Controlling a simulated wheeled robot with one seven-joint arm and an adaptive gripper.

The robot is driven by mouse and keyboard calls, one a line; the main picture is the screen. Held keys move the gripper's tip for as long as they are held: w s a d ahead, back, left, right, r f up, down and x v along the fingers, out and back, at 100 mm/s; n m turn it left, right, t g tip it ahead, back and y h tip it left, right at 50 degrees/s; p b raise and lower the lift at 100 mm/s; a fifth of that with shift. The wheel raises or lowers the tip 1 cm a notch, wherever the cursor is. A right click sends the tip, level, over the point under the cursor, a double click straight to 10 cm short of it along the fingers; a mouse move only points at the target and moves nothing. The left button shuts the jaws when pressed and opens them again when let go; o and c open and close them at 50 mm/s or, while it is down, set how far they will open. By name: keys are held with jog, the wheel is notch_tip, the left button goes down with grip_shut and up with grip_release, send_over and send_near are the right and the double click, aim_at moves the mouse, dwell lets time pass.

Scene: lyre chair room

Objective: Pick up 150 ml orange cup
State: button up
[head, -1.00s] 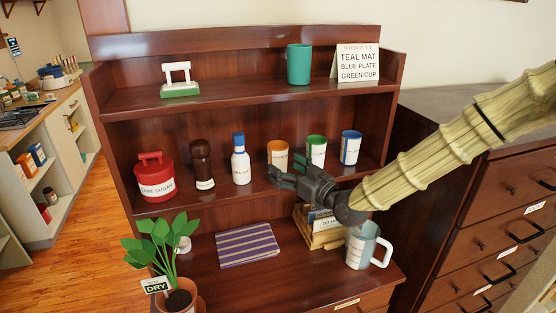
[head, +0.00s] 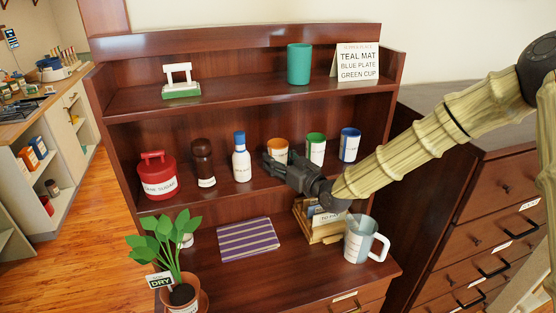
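The orange cup (head: 278,146) stands upright on the middle shelf. It has an orange rim and a pale label, and its lower part is hidden behind my gripper. My gripper (head: 276,163) reaches in from the right in front of this cup. Its dark fingers look spread apart and hold nothing that I can see. Whether a finger touches the cup I cannot tell.
A green-rimmed cup (head: 316,149) and a blue-rimmed cup (head: 349,145) stand to the right of the orange cup. A white bottle (head: 241,163), a brown jar (head: 203,163) and a red sugar pot (head: 158,176) stand to its left. The upper shelf (head: 240,92) is above.

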jog(key=shift+c, duration=0.8)
